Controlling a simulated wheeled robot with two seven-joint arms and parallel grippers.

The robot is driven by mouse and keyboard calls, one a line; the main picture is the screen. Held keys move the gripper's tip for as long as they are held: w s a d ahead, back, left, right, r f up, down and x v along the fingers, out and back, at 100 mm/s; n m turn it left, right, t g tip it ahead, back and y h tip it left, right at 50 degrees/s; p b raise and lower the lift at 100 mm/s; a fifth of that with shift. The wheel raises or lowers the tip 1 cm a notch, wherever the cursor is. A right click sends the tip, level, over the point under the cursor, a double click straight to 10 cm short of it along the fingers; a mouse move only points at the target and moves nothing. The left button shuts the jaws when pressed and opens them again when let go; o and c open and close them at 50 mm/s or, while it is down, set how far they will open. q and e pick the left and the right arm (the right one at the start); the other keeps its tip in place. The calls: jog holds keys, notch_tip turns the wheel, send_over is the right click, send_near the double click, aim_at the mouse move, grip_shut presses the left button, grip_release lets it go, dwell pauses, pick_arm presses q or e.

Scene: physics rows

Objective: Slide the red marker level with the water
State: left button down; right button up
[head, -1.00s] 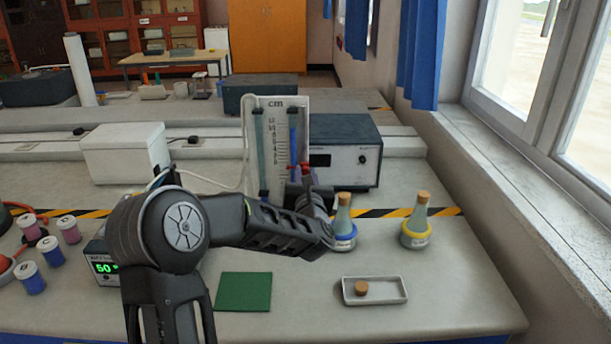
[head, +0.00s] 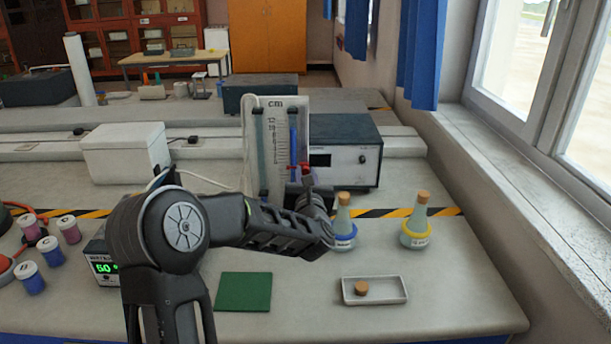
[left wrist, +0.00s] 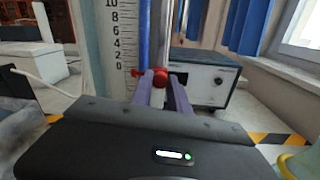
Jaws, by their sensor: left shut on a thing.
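A white scale board (head: 277,108) marked "cm" stands upright on the bench, with a blue water column (head: 293,142) along its right side. The red marker (head: 306,167) is low on that side, well below the top of the blue. In the left wrist view the red marker (left wrist: 160,74) sits just below the 0 of the scale, and the blue column (left wrist: 144,35) rises above it out of frame. My left gripper (left wrist: 162,88) has its fingers shut on the marker. In the head view my left gripper (head: 308,182) is partly hidden by its wrist. My right gripper is not seen.
A grey instrument box (head: 345,150) stands right behind the board. Two corked flasks (head: 343,222) (head: 415,225) stand right of my wrist. A tray (head: 390,291) with a cork and a green mat (head: 243,291) lie in front. A white box (head: 125,152) is at left.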

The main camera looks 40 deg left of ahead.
pick_arm(q)
jog(key=shift+r, duration=0.1)
notch_tip(320, 180, up, 10)
jog(key=shift+f+b, duration=0.1)
jog(key=shift+b, duration=0.7)
jog(key=c, duration=1.3)
grip_release()
jog(key=shift+o, duration=0.2)
jog(key=shift+s+d, duration=0.1)
jog(key=b+v, duration=0.2)
jog(key=v, duration=0.5)
jog(key=shift+s, duration=0.2)
jog(key=shift+d, duration=0.15)
